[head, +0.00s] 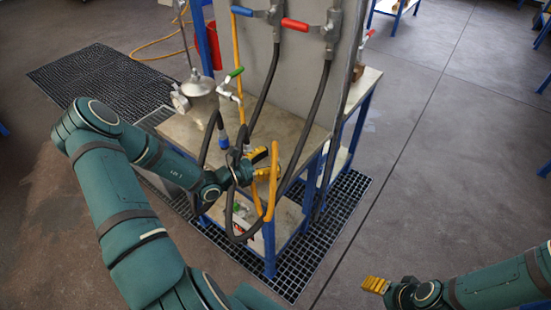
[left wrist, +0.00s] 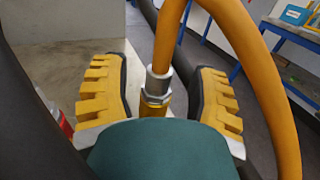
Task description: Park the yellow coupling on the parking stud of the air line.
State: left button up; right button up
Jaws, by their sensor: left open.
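The yellow hose (head: 276,178) hangs in a loop at the front edge of the bench. In the left wrist view the hose (left wrist: 240,25) arches over and ends in a grey metal sleeve and nut, with the yellow coupling (left wrist: 152,111) just below, partly hidden by my gripper body. My left gripper (head: 264,164) is open, with one ribbed yellow finger on each side of the coupling; in the left wrist view (left wrist: 160,95) gaps show on both sides. My right gripper (head: 376,285) is at the lower right, away from the bench; its opening is unclear. I cannot make out the parking stud.
The bench (head: 183,130) carries a metal filter pot (head: 200,98) and a green-handled valve (head: 234,73). Black hoses (head: 305,125) hang from red- and blue-handled valves close to my left gripper. A grating (head: 345,200) surrounds the bench. The floor to the right is clear.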

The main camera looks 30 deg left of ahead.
pick_arm(q)
jog(key=v, duration=0.9)
jog(key=shift+s+a, duration=0.15)
jog(key=shift+s, duration=0.2)
